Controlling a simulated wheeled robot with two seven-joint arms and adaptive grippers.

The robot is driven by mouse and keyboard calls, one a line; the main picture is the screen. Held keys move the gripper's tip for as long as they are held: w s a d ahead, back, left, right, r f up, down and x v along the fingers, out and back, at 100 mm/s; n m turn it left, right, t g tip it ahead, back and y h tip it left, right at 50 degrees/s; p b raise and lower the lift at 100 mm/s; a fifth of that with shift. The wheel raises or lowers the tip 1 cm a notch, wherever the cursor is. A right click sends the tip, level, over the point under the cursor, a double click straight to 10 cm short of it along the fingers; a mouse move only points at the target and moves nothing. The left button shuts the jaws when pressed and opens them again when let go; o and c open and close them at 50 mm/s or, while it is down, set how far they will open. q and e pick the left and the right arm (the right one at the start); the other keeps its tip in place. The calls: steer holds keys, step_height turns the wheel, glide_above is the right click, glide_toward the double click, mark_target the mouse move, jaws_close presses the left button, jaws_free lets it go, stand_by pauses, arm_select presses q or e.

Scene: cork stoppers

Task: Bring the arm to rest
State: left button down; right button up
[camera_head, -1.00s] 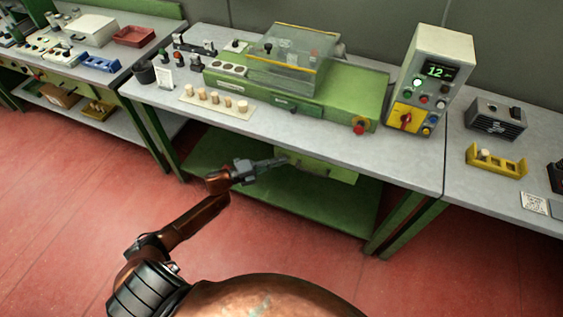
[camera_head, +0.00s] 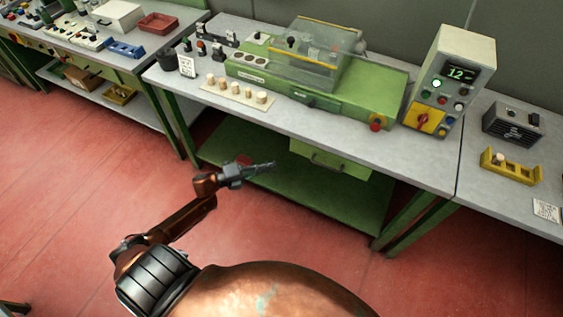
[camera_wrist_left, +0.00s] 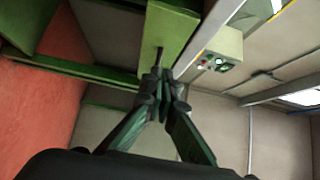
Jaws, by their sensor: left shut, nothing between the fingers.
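My left gripper (camera_head: 262,167) is shut and empty. In the head view it is held in front of the green workbench, lower than the tabletop, and points right toward the green drawer box (camera_head: 330,160) under the bench. In the left wrist view the closed fingers (camera_wrist_left: 162,80) meet in the middle, with nothing between them. My left arm comes up from the bottom left and is bent at the elbow. My right gripper is not in view.
The bench top (camera_head: 330,119) carries a green machine with a clear cover (camera_head: 315,52), a row of cork stoppers on a board (camera_head: 238,93) and a control box (camera_head: 452,80). A lower green shelf (camera_head: 300,195) lies beneath. Red floor (camera_head: 90,200) is free to the left.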

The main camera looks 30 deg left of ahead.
arm_select(q)
steer(key=shift+s+a, duration=0.3)
steer(key=shift+a, duration=0.05)
steer(key=s+a+f+n+y, duration=0.2)
steer(key=f+n+y, duration=0.15)
steer(key=f, duration=0.35)
steer(key=s+a+f+n+y, duration=0.2)
steer(key=a+f+n, duration=0.15)
steer(key=f, duration=0.35)
steer(key=s+a+f+n+y, duration=0.2)
steer(key=f+n, duration=0.2)
steer(key=f, duration=0.3)
steer(key=s+f+n+g+y+p, duration=0.1)
steer(key=s+f+n+g+y, duration=0.3)
steer(key=s+f, duration=0.9)
steer(key=s+d+f+n+g, duration=0.3)
steer(key=s+f, duration=0.3)
steer(key=s, duration=0.5)
steer(key=s+d+f+n+g, duration=0.3)
steer(key=s+d+f, duration=0.3)
steer(key=s, duration=0.5)
steer(key=s+d+f+n+g+p, duration=0.1)
steer(key=s+d+f+n+g, duration=0.2)
steer(key=s+f, duration=0.4)
steer(key=s+d, duration=0.1)
steer(key=s, duration=0.4)
steer(key=shift+d+g, duration=0.25)
steer(key=shift+g, duration=0.15)
